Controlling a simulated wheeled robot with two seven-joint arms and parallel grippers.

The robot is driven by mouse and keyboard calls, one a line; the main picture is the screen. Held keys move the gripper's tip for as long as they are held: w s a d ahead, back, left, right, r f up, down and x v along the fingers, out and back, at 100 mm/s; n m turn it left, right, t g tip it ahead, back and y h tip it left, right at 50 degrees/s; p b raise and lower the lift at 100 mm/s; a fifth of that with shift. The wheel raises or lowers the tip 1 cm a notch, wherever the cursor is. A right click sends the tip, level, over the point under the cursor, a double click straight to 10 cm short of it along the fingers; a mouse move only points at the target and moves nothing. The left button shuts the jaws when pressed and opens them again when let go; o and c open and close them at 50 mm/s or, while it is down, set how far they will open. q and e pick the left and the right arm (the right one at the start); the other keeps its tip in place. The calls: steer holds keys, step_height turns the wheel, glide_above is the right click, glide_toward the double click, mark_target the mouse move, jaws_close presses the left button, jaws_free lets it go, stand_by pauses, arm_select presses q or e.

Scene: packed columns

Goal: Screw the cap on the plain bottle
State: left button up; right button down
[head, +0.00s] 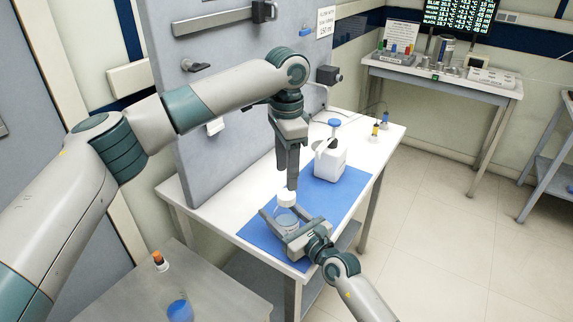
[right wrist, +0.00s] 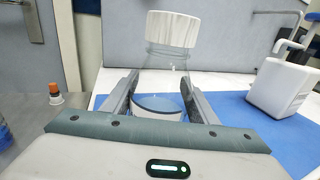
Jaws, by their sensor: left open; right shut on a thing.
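The plain bottle (head: 286,220) is clear, with bluish liquid low inside, and stands upright at the near end of the blue mat. It also shows in the right wrist view (right wrist: 166,64). A white ribbed cap (head: 286,199) sits on top of its neck, and looks level in the right wrist view (right wrist: 172,28); how tightly it is seated I cannot tell. My right gripper (head: 280,213) is shut on the bottle's body, one finger on each side. My left gripper (head: 291,183) is open, pointing down just above the cap; its fingers overlap in the head view.
A white jug (head: 330,162) with a blue top stands on the blue mat (head: 262,238) behind the bottle. Small vials (head: 375,129) stand at the table's far end. A grey panel (head: 215,120) borders the table's left. A side table at lower left holds an orange-capped vial (head: 160,261) and a blue-topped item (head: 180,310).

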mark_target(286, 194)
arm_select(q)
steer(key=n, duration=0.7)
steer(key=shift+r+n, duration=0.25)
steer(key=shift+n, duration=0.05)
steer(key=n, duration=0.4)
steer(key=shift+r, duration=0.15)
steer(key=n, duration=0.4)
steer(key=shift+r+n, duration=0.1)
steer(key=shift+n, duration=0.3)
steer(key=shift+f, duration=4)
